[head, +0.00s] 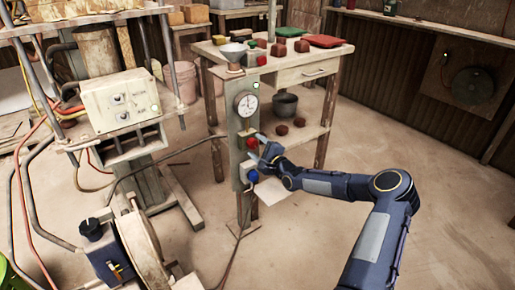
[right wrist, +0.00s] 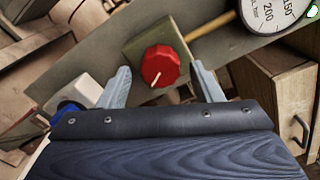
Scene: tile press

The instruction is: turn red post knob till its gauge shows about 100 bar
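The red knob (head: 252,143) sits on the front of the upright post, below a round white gauge (head: 246,103). In the right wrist view the red knob (right wrist: 160,65) is many-sided, with a pale pointer line toward its lower left, on a greenish square plate. My right gripper (head: 260,153) is at the post in front of the knob. Its fingers are spread, one on each side of the knob, with gaps showing. The gauge (right wrist: 275,10) is cut off in the wrist view; 150 and 200 show. I cannot read its needle. My left gripper is out of view.
A blue knob (head: 252,176) on a white base sits below the red one. A wooden bench (head: 290,72) with red pieces and bowls stands behind the post. A control box (head: 121,100) and hoses are at left. The floor at right is clear.

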